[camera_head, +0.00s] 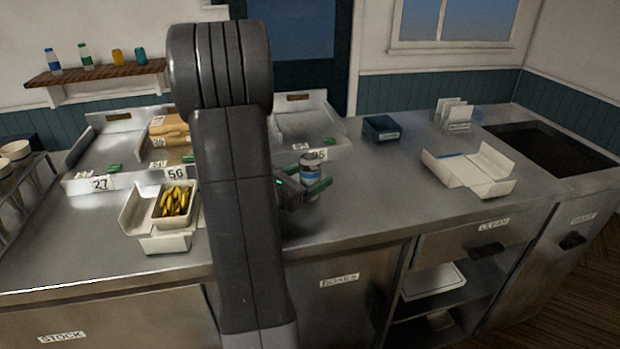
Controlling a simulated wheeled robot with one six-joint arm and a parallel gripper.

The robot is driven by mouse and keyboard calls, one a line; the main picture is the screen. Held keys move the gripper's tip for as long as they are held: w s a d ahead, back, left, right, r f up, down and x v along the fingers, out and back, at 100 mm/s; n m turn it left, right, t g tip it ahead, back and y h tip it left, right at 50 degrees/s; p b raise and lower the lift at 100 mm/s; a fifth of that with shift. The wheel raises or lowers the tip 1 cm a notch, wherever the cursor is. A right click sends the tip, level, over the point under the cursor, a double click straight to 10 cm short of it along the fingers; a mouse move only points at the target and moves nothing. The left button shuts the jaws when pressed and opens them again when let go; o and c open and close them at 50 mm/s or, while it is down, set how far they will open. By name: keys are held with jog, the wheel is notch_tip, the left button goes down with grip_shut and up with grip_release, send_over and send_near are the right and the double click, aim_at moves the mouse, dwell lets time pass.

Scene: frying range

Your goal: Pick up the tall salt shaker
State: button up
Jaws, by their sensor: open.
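A salt shaker (311,163) with a dull metallic top and a pale and blue body stands on the steel counter, just right of my arm. My gripper (305,178) is open at the shaker, with its green-tipped fingers on either side of the lower body. I cannot tell whether either finger touches it. The fingers hide part of the shaker's lower body, and my arm hides much of the counter to the left.
A box of yellow fries (174,203) stands left of my arm. Numbered steel trays (100,182) line the back. A dark blue box (381,128), an open white carton (468,172) and a dark sunken basin (556,145) are to the right. The counter right of my gripper is clear.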

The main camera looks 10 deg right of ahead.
jog(key=shift+x, duration=1.05)
jog(key=c, duration=1.4)
jog(key=shift+r+p, duration=0.3)
jog(key=shift+r, duration=4.75)
